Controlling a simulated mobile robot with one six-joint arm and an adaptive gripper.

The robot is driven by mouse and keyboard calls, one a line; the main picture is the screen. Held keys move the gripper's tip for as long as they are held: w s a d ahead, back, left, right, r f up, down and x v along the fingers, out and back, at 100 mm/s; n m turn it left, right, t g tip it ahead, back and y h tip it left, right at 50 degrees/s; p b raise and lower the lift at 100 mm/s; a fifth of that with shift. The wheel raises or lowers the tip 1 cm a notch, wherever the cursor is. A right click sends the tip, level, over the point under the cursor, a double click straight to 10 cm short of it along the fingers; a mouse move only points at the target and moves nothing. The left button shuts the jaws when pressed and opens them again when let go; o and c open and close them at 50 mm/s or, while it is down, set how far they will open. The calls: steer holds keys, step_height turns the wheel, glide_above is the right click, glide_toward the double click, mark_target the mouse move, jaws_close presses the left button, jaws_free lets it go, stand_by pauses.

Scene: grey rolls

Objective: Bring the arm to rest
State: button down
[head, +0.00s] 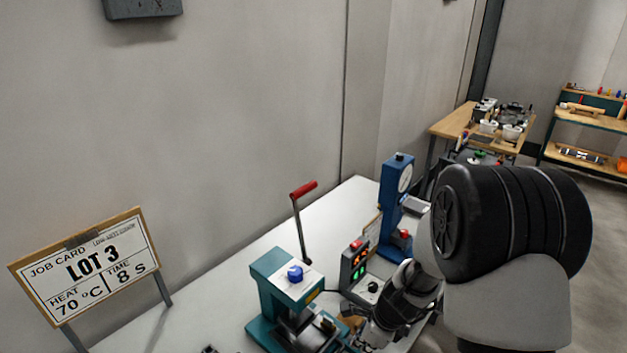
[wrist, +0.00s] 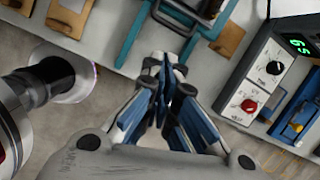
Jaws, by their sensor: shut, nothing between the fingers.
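My gripper (wrist: 167,68) is in the lower middle of the wrist view, its blue-and-grey fingers drawn together with nothing between them. It is over the front edge of the white table (wrist: 133,58), near a teal frame (wrist: 128,40). In the head view my dark, bent arm fills the right side, and its wrist hangs over the table beside the teal press. The fingertips are hard to make out there.
The teal press (head: 272,300) has a red-handled lever (head: 302,190). Behind it stand a control box (head: 354,268) and a blue gauge stand (head: 391,190). A job card (head: 85,264) reads lot 3, 70 °C, 8 s. Wooden blocks (wrist: 229,36) lie near my gripper.

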steer(key=s+a+r+n+t+b, duration=0.1)
steer(key=s+r+n+b, duration=0.1)
steer(key=s+r+n, duration=0.35)
steer(key=s+a+r+n+b, duration=0.1)
steer(key=s+a+r+n, duration=0.1)
steer(key=r+n, duration=0.65)
steer(key=s+d+r+n+h+b, duration=0.1)
steer(key=s+d+r+n, duration=0.1)
steer(key=s, duration=0.5)
steer(key=s+d+r+n+t+h+b, duration=0.1)
steer(key=s+d+r+n+b, duration=0.1)
steer(key=s+r+n, duration=0.2)
steer(key=s+n, duration=0.3)
steer(key=s, duration=0.1)
steer(key=shift+d, duration=0.3)
steer(key=shift+r, duration=0.1)
